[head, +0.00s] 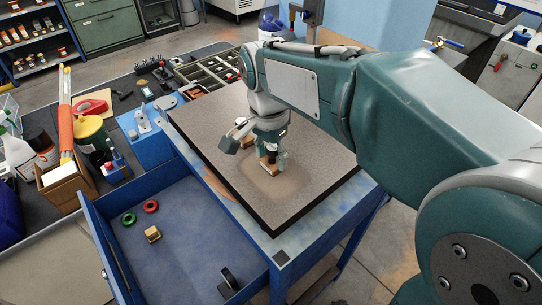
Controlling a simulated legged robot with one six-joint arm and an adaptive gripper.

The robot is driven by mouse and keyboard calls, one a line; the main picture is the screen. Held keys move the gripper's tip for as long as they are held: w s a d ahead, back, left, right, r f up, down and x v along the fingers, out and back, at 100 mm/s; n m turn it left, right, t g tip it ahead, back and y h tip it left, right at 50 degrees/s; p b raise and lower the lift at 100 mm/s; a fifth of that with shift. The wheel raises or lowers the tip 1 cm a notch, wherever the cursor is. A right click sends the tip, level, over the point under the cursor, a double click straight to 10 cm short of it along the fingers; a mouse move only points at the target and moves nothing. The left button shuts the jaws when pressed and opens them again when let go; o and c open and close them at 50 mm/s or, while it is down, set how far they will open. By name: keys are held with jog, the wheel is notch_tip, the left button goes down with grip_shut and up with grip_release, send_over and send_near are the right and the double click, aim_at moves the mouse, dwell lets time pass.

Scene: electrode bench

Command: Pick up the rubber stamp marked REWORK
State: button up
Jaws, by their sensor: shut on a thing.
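My gripper (269,160) points down over the speckled plate (214,118) on the bench, right of the plate's middle. It is shut on a stamp (268,171) with a dark upper part and a light wooden base. The base is at or just above the plate; I cannot tell whether it touches. The gripper hides part of the stamp, and no marking on it can be read. Another small wooden-coloured piece (247,143) shows just behind the gripper, mostly covered by it.
The plate's left part is clear.

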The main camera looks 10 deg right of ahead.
jog(key=shift+r, duration=0.25)
grip_shut()
jog(key=s+a+r, duration=0.4)
jog(key=a+r, duration=0.8)
jog(key=a, duration=0.1)
jog(key=shift+s+a, duration=0.15)
jog(key=shift+s, duration=0.05)
